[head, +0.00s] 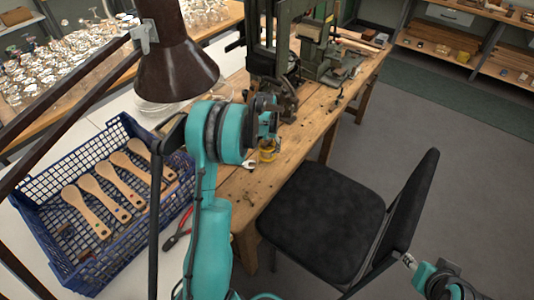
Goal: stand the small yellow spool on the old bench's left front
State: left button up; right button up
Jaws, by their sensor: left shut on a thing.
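The spool looks roughly upright. I cannot tell whether its base touches the bench top or hangs a little above it. Part of my right arm shows at the bottom right corner, but its gripper cannot be made out.
A dark lamp (176,65) overhangs the left side. Machines (335,65) stand farther back. A black chair (325,208) stands at the bench's right.

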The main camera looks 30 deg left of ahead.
pick_arm(q)
notch_tip(320, 180, down, 2)
jog(key=shift+f+b, duration=0.15)
jog(key=shift+b, duration=0.15)
jog(key=shift+f, duration=0.1)
jog(key=o, duration=1.3)
